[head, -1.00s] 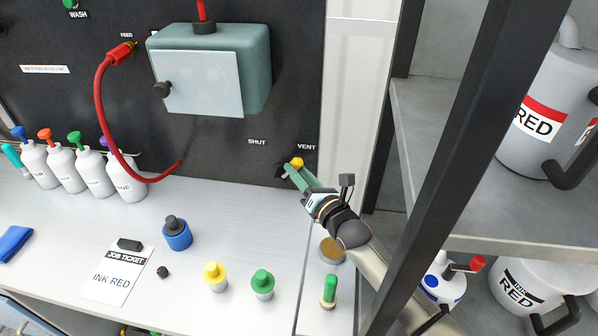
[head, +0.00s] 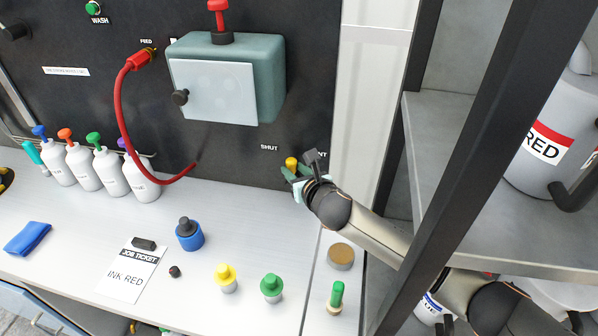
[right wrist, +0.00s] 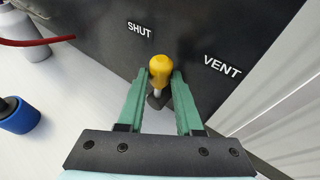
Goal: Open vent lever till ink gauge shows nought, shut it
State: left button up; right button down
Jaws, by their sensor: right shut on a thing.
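The vent lever has a yellow knob (head: 291,163) low on the dark panel. Its knob (right wrist: 160,66) stands roughly upright in the right wrist view, between the SHUT label (right wrist: 139,29) and the VENT label (right wrist: 222,67). My right gripper (right wrist: 160,78) is shut on the lever, with one green finger on each side of the knob. In the head view the gripper (head: 293,171) partly hides the lever and the VENT label. I cannot make out an ink gauge. My left gripper is not in view.
Bottles (head: 105,170), a blue pot (head: 190,238), a job ticket (head: 128,272) and coloured stoppers (head: 271,288) stand or lie on the bench. A dark shelf post (head: 470,170) rises at right.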

jog(key=shift+a, duration=0.1)
dwell(0.4)
jog(key=c, duration=0.6)
grip_release()
jog(key=v, duration=1.2)
jog(key=shift+s+r, duration=0.15)
jog(key=shift+r, duration=0.05)
